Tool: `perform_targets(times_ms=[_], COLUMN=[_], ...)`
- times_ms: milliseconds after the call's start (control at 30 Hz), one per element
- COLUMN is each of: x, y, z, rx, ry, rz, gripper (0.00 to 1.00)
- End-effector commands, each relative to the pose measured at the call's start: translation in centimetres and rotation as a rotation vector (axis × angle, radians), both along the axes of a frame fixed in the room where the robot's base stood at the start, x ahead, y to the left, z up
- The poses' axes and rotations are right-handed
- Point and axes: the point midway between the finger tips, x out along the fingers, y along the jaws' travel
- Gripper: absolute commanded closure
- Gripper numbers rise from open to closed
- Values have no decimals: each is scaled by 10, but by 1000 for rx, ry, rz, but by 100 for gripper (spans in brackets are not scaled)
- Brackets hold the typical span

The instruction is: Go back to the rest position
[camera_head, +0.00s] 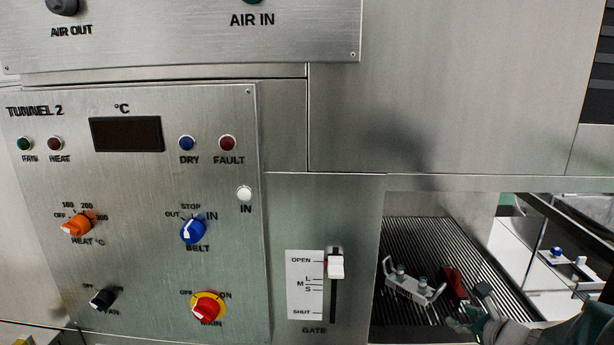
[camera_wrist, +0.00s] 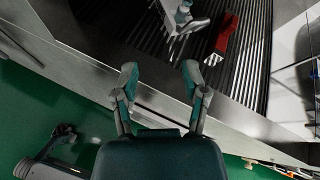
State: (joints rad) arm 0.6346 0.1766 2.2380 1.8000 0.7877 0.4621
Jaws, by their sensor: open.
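My gripper (camera_head: 470,308) is at the lower right of the head view, at the front of the tunnel opening. In the wrist view its two fingers (camera_wrist: 160,70) are spread apart with nothing between them. A white carrier (camera_head: 418,290) with two small capped vials sits on the ribbed belt (camera_head: 425,235) inside the opening. A red block (camera_head: 452,282) lies beside it. In the wrist view the carrier (camera_wrist: 190,24) and the red block (camera_wrist: 227,32) are beyond the fingertips, apart from them.
A steel control panel (camera_head: 140,220) with knobs and lamps fills the left of the head view. The gate slider (camera_head: 335,266) stands near OPEN. A metal edge (camera_wrist: 225,125) runs below the fingers in the wrist view, with green floor (camera_wrist: 60,105) beyond.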

Motion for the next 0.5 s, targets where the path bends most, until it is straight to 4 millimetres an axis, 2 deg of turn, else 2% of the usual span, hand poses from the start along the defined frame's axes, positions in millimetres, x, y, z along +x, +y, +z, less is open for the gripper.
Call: perform_targets(times_ms=[167,267,400,500], x=[-15,-35,-73,-103], y=[62,103,152,177], z=[24,36,47,51], rx=[-207,-380,-642,-835], ry=[-10,-20,-43,-60], rz=[265,469,762,957], gripper=[42,42,42,42])
